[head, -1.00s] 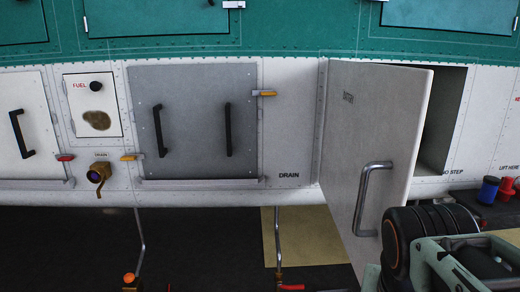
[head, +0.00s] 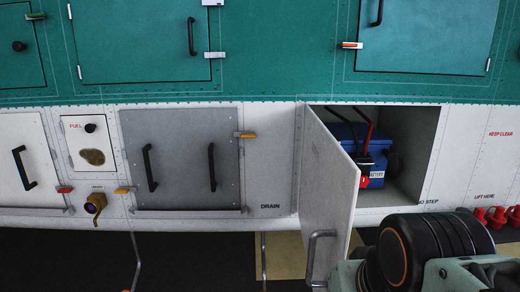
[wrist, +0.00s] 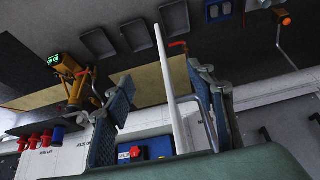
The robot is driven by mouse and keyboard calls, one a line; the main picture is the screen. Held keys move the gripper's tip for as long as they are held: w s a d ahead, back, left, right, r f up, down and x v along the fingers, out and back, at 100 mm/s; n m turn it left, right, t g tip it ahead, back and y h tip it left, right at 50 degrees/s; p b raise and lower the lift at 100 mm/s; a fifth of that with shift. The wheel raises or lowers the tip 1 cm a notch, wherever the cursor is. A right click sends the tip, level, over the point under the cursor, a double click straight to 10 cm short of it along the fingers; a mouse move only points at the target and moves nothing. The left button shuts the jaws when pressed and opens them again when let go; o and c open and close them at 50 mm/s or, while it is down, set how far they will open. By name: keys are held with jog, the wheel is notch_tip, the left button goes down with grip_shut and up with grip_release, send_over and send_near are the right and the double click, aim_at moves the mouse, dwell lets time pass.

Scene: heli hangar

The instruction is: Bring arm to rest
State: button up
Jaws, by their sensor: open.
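My gripper (wrist: 163,75) is open and empty in the wrist view, its two fingers spread wide. The open bay door (wrist: 170,85) shows nearly edge-on between the fingers there; I cannot tell whether they touch it. In the head view my arm's end is at the lower right, in front of the bay, and its fingertips are out of sight. The white door (head: 328,190) stands open on its left hinge, with a metal handle (head: 316,262) low on it. Inside the bay sits a blue battery (head: 345,140) with red and black leads, partly hidden by the door.
A closed grey panel (head: 182,158) and a fuel panel (head: 88,143) lie to the left. Red caps (head: 497,215) sit at the right. The wrist view shows grey trays (wrist: 100,42), a yellow device (wrist: 68,68) and a blue cup (wrist: 57,134).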

notch_tip(320, 180, up, 24)
jog(key=p, duration=2.2)
